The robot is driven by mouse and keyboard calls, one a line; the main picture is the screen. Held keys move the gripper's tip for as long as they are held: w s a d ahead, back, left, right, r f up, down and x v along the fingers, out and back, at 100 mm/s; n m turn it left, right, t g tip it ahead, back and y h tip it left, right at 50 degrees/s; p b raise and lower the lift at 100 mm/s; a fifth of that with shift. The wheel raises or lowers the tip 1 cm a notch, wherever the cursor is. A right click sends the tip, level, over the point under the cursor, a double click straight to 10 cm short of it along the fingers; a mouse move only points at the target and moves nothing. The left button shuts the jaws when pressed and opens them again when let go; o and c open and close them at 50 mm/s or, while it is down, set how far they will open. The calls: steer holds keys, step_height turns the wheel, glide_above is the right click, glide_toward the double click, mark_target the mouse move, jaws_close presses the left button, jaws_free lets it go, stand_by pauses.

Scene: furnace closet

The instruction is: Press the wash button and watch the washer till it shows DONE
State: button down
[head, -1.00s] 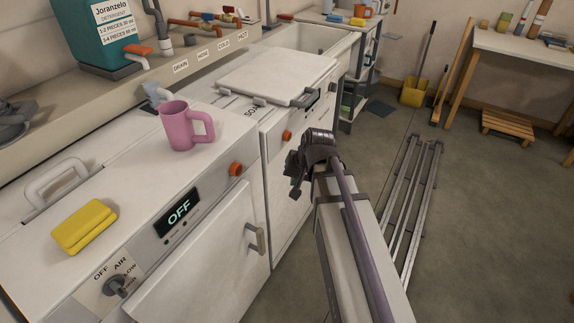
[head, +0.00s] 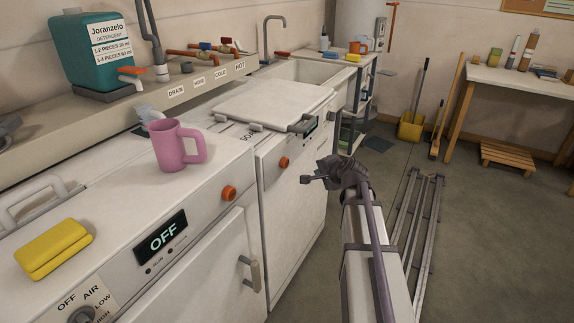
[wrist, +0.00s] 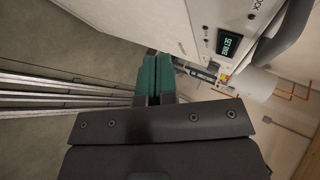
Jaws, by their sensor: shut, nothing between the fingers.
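The washer (head: 300,205) is the white machine with a flat lid (head: 275,98), beyond the near machine. An orange button (head: 284,162) is on its front. Its small dark display (head: 311,126) is unreadable in the head view; in the wrist view the display (wrist: 229,43) shows green text that seems to begin "SET". My gripper (head: 306,179) is to the right of the washer front, apart from the orange button. In the wrist view its green fingers (wrist: 157,78) are shut and empty, with the washer's white panel beyond.
The near machine has a display (head: 161,236) reading OFF, a dial (head: 80,315) and its own orange knob (head: 229,193). A pink mug (head: 178,147) and a yellow sponge (head: 54,247) are on top. Metal rails (head: 420,220) lie on the floor at right.

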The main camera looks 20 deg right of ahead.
steer(key=w+a, duration=0.5)
steer(key=w, duration=0.1)
steer(key=shift+w, duration=0.15)
stand_by(1.9)
steer(key=shift+w+a, duration=0.3)
steer(key=shift+w+a, duration=0.5)
steer(key=shift+w, duration=0.15)
stand_by(1.1)
steer(key=shift+s, duration=0.1)
steer(key=shift+s+d, duration=0.75)
steer(key=shift+s, duration=0.1)
steer(key=shift+s, duration=0.1)
steer(key=s+d, duration=0.1)
steer(key=s, duration=0.1)
steer(key=s+d, duration=0.1)
steer(key=d, duration=0.1)
steer(key=shift+s, duration=0.4)
